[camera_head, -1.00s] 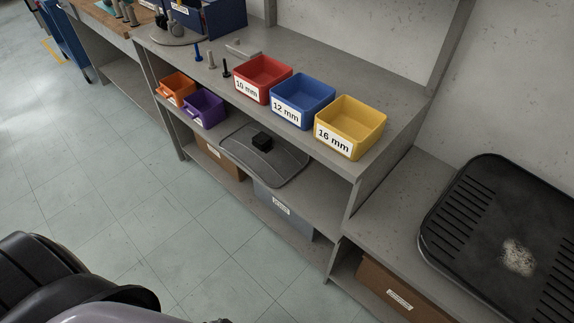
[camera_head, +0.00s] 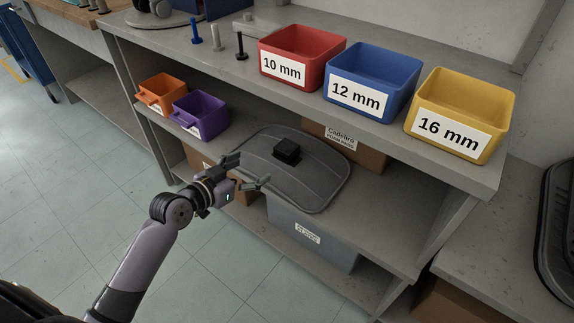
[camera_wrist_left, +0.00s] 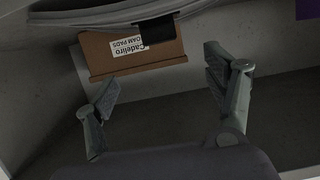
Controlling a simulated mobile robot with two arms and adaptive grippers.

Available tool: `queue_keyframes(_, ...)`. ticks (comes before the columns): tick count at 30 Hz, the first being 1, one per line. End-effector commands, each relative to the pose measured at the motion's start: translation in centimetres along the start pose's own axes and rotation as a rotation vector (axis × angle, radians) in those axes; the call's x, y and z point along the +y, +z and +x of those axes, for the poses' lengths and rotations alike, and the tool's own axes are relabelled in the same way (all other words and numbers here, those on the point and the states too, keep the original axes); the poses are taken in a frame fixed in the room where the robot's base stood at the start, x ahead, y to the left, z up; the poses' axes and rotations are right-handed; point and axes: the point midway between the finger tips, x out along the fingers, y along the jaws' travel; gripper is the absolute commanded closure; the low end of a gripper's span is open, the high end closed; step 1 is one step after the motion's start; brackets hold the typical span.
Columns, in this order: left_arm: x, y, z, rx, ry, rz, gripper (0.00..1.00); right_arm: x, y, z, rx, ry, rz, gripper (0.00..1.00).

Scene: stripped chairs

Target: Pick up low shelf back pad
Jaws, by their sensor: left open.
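The back pad (camera_head: 316,184) is a grey, rounded panel with a black block (camera_head: 287,151) on its upper face. It lies on the low shelf, its near edge close to the shelf's front. My left gripper (camera_head: 248,172) is open and empty, just in front of the pad's left near edge. In the left wrist view the open fingers (camera_wrist_left: 160,85) are spread apart, with nothing between them. The pad's edge (camera_wrist_left: 75,17) and the dark block (camera_wrist_left: 156,29) show at the top there. My right gripper is not in view.
On the low shelf are an orange bin (camera_head: 162,93), a purple bin (camera_head: 201,115) and a cardboard box (camera_head: 365,152) behind the pad. Red (camera_head: 291,61), blue (camera_head: 371,82) and yellow (camera_head: 461,112) bins stand on the shelf above. A grey box (camera_head: 311,234) sits below.

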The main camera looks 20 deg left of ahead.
Motion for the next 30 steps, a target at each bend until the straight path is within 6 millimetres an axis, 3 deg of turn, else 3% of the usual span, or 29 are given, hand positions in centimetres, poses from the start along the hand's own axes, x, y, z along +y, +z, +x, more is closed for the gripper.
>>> queue_keyframes(9, 0.0, 0.0, 7.0, 0.003, 0.0, -0.004, 0.23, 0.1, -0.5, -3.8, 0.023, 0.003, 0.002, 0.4)
queue_keyframes(16, 0.0, 0.1, 10.4, 0.0, -0.001, -0.001, 0.23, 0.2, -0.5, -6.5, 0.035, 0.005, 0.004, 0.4)
queue_keyframes(22, 0.1, 0.0, 11.7, -0.001, -0.001, -0.002, 0.23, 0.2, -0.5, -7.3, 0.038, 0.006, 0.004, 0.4)
queue_keyframes(30, 0.2, -0.3, 15.5, -0.001, -0.001, -0.003, 0.23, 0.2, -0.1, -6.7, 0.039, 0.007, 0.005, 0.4)
